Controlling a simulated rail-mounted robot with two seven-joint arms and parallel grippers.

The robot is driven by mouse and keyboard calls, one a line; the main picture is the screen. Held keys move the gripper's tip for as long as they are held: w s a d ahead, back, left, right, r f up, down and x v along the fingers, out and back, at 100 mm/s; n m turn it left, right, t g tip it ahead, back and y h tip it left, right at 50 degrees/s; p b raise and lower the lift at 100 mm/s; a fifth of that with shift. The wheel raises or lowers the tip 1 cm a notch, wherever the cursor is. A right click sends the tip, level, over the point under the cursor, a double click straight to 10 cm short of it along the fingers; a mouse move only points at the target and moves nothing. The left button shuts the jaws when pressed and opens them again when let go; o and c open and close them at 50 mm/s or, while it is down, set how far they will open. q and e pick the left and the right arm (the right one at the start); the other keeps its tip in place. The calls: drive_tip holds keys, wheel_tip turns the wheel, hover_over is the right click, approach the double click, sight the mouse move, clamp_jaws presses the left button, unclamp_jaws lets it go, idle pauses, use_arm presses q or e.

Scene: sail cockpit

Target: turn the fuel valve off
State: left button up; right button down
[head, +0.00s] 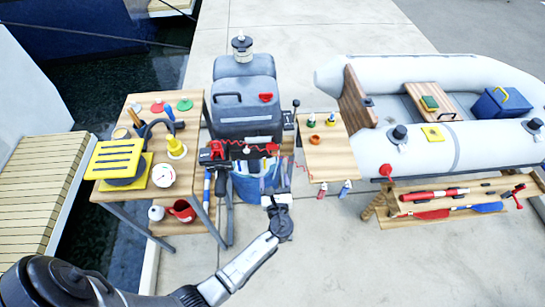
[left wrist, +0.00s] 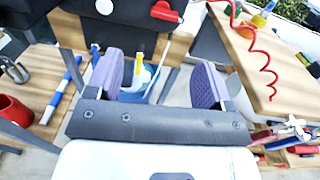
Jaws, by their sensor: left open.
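A red lever (head: 271,148), which looks like the fuel valve handle, sits on the right part of the dark panel (head: 258,154) below the outboard motor. In the left wrist view the red lever (left wrist: 165,11) is at the top, right of a white round knob (left wrist: 104,6). My left gripper (head: 277,186) is in front of and below the panel, apart from the lever. In the left wrist view its two purple-grey pads (left wrist: 160,78) stand wide apart with nothing held between them. My right gripper is in neither view.
A red coiled cord (left wrist: 262,45) hangs at the right. A wooden table (head: 190,180) stands left and a small wooden shelf (head: 328,155) right. An inflatable boat (head: 440,155) lies farther right. Open floor is in front.

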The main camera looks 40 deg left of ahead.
sight(272, 149)
use_arm(q)
drive_tip(key=shift+m+t, duration=0.3)
drive_tip(key=shift+m, duration=0.1)
drive_tip(key=b+x, duration=0.1)
drive_tip(key=x, duration=0.8)
drive_tip(key=b+x, duration=0.1)
drive_tip(key=x, duration=0.4)
drive_tip(key=shift+w+d+f+b, duration=0.2)
drive_tip(key=shift+d+f+b, duration=0.1)
drive_tip(key=shift+f, duration=0.1)
drive_tip(key=c, duration=0.9)
